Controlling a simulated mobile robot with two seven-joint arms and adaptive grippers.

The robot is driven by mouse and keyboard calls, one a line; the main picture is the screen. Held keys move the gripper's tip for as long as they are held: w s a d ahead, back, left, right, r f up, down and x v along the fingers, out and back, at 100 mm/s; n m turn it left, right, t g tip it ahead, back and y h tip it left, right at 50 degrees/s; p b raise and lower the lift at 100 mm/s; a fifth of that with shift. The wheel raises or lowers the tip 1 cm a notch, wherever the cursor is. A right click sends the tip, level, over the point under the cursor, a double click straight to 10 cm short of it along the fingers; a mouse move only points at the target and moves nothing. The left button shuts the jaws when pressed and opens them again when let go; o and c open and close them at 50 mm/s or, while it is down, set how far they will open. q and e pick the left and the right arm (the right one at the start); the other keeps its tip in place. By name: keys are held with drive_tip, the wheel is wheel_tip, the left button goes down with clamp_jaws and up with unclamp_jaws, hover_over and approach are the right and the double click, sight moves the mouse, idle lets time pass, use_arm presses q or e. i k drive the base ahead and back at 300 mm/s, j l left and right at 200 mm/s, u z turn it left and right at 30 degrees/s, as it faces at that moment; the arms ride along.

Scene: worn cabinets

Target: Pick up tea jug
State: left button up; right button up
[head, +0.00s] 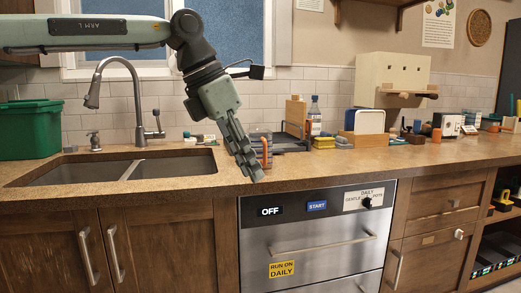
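My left gripper (252,171) hangs fingers down from the arm that comes in from the left. Its fingertips are low over the counter front, right of the sink, and the fingers look close together; the gap between them is not clear. A small orange-and-dark banded object (266,152) shows just right of the fingers and is partly hidden by them; I cannot tell whether they touch. I cannot tell whether this is the tea jug, and no other object is clearly a jug. My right gripper is not in view.
The counter (330,163) has free room along its front edge. A double sink (90,172) with a tall faucet (138,100) is at left, beside a green bin (30,130). A clear bottle (314,116), yellow box (324,142) and wooden holder (365,139) stand behind, at right.

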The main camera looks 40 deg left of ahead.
sight(262, 139)
drive_tip(key=i+j, duration=0.95)
